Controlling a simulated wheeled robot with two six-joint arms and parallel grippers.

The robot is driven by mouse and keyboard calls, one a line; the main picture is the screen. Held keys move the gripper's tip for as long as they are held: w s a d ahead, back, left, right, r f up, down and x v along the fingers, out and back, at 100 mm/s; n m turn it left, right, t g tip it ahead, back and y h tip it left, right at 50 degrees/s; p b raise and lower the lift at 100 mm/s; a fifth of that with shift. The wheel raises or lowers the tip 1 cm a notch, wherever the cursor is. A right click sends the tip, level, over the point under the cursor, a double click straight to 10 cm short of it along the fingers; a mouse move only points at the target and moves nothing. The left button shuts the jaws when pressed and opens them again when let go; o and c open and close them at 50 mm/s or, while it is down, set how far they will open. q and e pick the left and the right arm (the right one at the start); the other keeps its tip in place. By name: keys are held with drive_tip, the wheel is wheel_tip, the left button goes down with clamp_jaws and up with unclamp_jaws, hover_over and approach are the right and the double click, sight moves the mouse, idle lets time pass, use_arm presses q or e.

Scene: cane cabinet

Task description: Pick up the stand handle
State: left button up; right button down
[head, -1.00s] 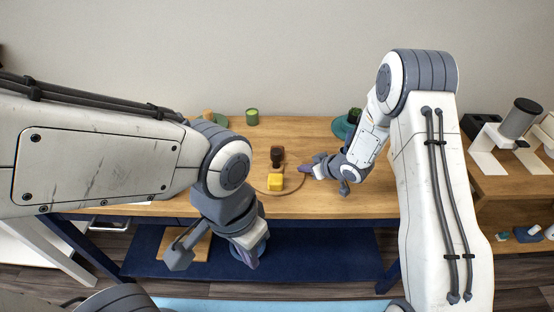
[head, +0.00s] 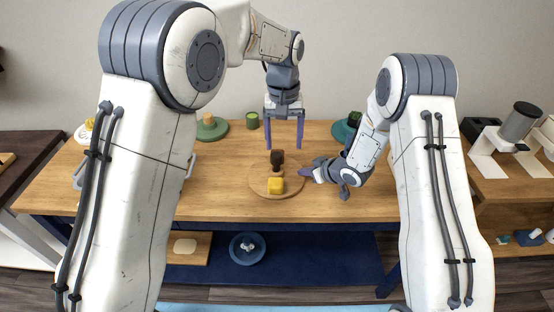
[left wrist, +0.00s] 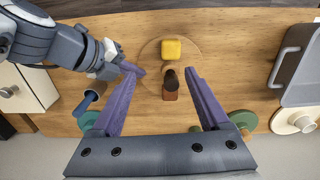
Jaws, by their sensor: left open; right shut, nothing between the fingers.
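What looks like the stand handle (head: 277,156) is a small dark upright piece above a brown block on a round wooden board (head: 256,185). In the left wrist view the dark piece (left wrist: 171,77) and the brown block show between my open fingers, nearer the right one. My left gripper (head: 284,146) is open and empty, pointing down above and behind the board. It also shows in the left wrist view (left wrist: 161,75). My right gripper (head: 304,173) is shut and empty, low at the board's right edge. A yellow block (head: 275,186) sits at the board's front.
A green stand (head: 212,130) and a green cup (head: 252,121) are at the back left, a teal stand (head: 342,132) at the back right. A grey tray (left wrist: 301,70) lies at the table's side. My right gripper (left wrist: 132,67) reaches close to my left finger in the wrist view.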

use_arm(q)
drive_tip(key=n, duration=0.2)
hover_over(277, 162)
drive_tip(key=w, duration=0.1)
wheel_tip(277, 162, down, 4)
drive_tip(key=shift+a+r, duration=0.1)
drive_tip(key=shift+r, duration=0.05)
wheel_tip(277, 162, down, 6)
drive_tip(key=shift+w+a+f, duration=0.1)
drive_tip(key=shift+w, duration=0.05)
drive_tip(key=shift+w+f, duration=0.2)
drive_tip(key=shift+f, duration=2.8)
clamp_jaws()
